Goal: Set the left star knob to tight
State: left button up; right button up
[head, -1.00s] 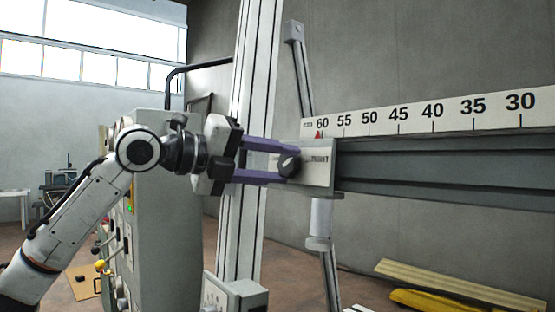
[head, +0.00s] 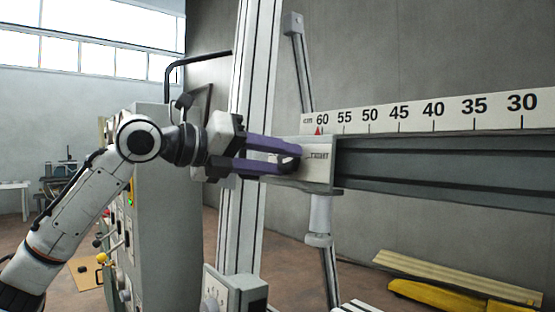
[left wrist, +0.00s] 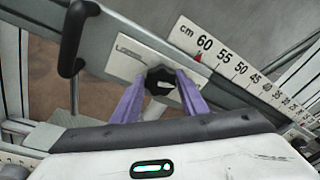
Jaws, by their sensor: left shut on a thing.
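The left star knob, black, sits on a pale plate (head: 318,172) at the left end of the horizontal rail. In the left wrist view the knob (left wrist: 160,81) lies between the tips of my purple fingers. My left gripper (head: 289,158) is shut on the knob, with its fingers reaching in from the left. In the head view the fingers hide most of the knob. The plate carries printed lettering; "TIGHT" seems to show right of the knob. In the left wrist view the gripper (left wrist: 160,88) is rolled relative to the plate. My right gripper is not in view.
A ruler scale (head: 430,112) runs above the grey rail (head: 440,165), with a red pointer (head: 318,131) near 60. An upright post (head: 250,90) stands behind my fingers. Yellow and tan boards lie on the floor at right.

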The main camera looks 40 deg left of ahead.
pick_arm(q)
jog(key=o, duration=1)
jog(key=shift+o, duration=0.2)
jog(key=shift+s+a+f+b, duration=0.1)
jog(key=shift+s+a+b, duration=0.05)
jog(key=shift+s+b, duration=0.4)
jog(key=b+v, duration=0.3)
jog(key=v, duration=0.6)
jog(key=shift+s+b, duration=0.15)
jog(key=shift+b, duration=0.25)
